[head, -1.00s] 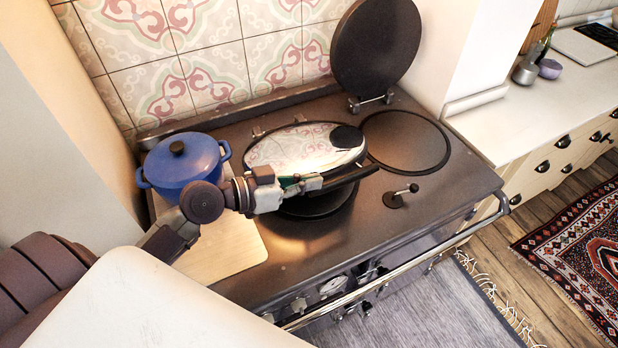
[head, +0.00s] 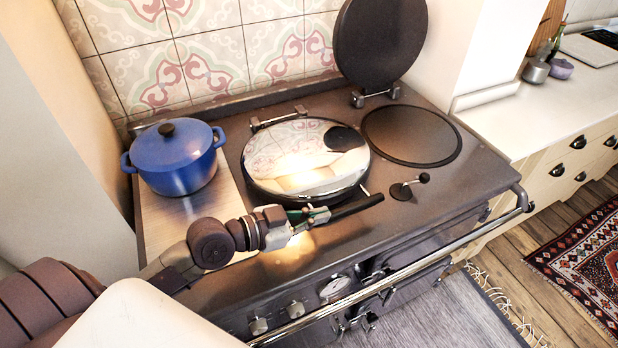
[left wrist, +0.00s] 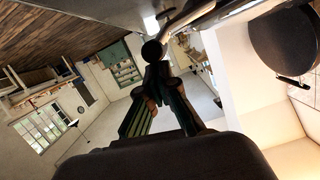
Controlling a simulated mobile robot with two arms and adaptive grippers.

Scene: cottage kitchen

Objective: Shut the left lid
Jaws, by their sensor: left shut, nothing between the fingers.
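The left lid (head: 306,158) is a polished chrome dome on the range. It lies flat over its hotplate, its hinge at the back and a dark handle bar (head: 358,206) along its front. My left gripper (head: 318,213) is shut and empty at the left end of that bar, in front of the lid. I cannot tell whether it touches the bar. Its closed fingers (left wrist: 156,80) also show in the left wrist view. My right gripper is not in view.
The right lid (head: 380,42) stands upright behind its bare hotplate (head: 411,135). A blue pot (head: 174,162) stands on a board (head: 160,222) at the left. A small black-knobbed tool or lever (head: 403,190) is at the front right. A rail (head: 430,269) runs along the front.

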